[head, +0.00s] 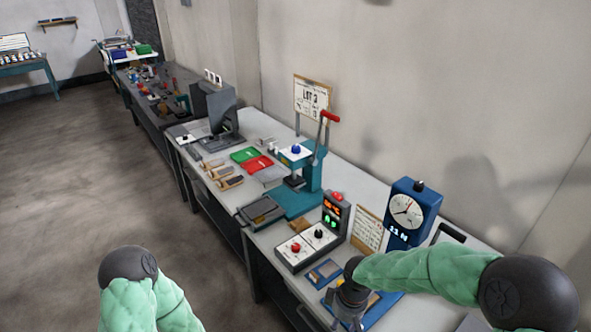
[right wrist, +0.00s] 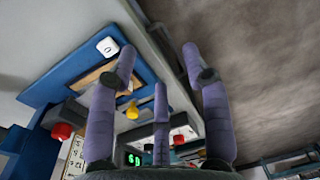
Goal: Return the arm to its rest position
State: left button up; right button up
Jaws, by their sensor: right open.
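My right arm (head: 425,270), in a green padded sleeve, comes in from the right and reaches over the near end of the workbench. Its dark right gripper (head: 343,318) points down near the bench's front, partly cut off by the lower edge. In the right wrist view the right gripper (right wrist: 159,62) has its purple-grey fingers spread, with nothing between them. My left arm (head: 140,290) is bent at the bottom left, over the floor. Its gripper is out of the picture.
A blue dial gauge (head: 404,212) stands just behind my right arm. A control box (head: 310,246) with knobs, a lit indicator box (head: 335,215) and a teal press (head: 312,180) stand further along the bench. Open floor (head: 80,180) lies left of the bench.

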jog(key=s+a+f+m+y, duration=0.1)
jog(key=s+f+m, duration=0.4)
jog(key=f, duration=0.5)
jog(key=s+a+f+m+y+b, duration=0.1)
jog(key=s+f+m+y, duration=0.1)
jog(key=s+f+m, duration=0.3)
jog(key=s+f, duration=0.4)
jog(key=f, duration=0.2)
jog(key=shift+s+a+f+m, duration=0.15)
jog(key=shift+a+m, duration=0.2)
jog(key=shift+m, duration=0.05)
